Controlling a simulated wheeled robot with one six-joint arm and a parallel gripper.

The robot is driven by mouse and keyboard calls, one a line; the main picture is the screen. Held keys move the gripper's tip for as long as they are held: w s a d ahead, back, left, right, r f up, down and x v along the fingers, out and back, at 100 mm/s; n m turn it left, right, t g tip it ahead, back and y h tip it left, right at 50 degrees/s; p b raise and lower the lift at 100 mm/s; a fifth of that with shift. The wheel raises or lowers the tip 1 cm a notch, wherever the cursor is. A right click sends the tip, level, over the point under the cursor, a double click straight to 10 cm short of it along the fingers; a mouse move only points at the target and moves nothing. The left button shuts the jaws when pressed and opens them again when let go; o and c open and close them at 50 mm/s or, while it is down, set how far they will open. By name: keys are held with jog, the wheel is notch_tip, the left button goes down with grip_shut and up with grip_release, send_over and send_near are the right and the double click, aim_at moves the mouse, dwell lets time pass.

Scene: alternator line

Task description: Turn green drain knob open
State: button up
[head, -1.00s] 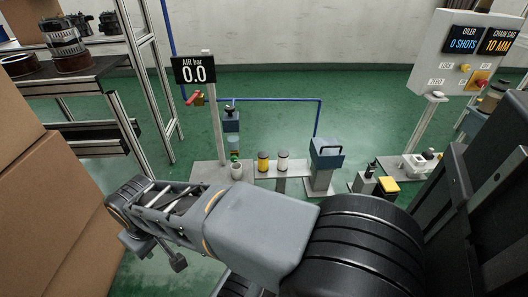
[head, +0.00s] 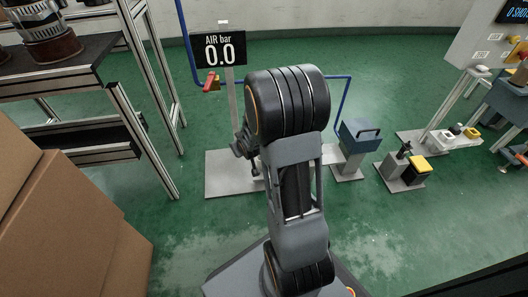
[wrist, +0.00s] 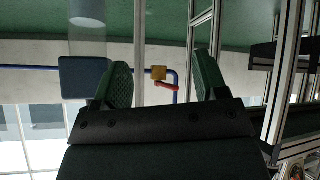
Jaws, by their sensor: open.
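The green drain knob does not show now; in the head view my arm covers the spot where it stood. In the wrist view, which is upside down, a blue block (wrist: 84,80) with a pale, see-through bowl (wrist: 87,35) is partly behind the left finger; it looks like the filter unit. No green knob can be made out on it. My gripper (wrist: 162,60) is open and empty, with green-padded fingers. A yellow valve with a red handle (wrist: 168,87) shows between the fingers, farther off. The same red handle (head: 212,83) shows in the head view.
The air display (head: 219,49) reads 0.0 above the base plate (head: 228,178). A blue-grey box (head: 358,135) on a stand is to the right. A shelf rack (head: 150,140) and cardboard boxes (head: 70,225) are at left. Green floor (head: 400,230) is clear at front right.

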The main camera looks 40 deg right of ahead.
jog(key=d+f+t+h, duration=0.1)
jog(key=d+f+t, duration=0.3)
jog(key=d+f, duration=0.55)
jog(key=s+f+m+t+h+b, duration=0.1)
jog(key=s+f+m+t+h, duration=0.2)
jog(key=s+f, duration=0.45)
jog(key=shift+n+t, duration=0.4)
jog(key=shift+n, duration=0.2)
jog(key=b+x, duration=0.1)
jog(key=x, duration=0.3)
jog(key=f+b+x, duration=0.1)
jog(key=x, duration=0.4)
jog(key=b+x, duration=0.2)
jog(key=x, duration=0.2)
jog(key=shift+w+f, duration=0.15)
jog(key=shift+w, duration=0.3)
jog(key=shift+c, duration=0.5)
jog(key=c, duration=0.7)
jog(key=shift+a, duration=0.1)
jog(key=shift+c, duration=0.5)
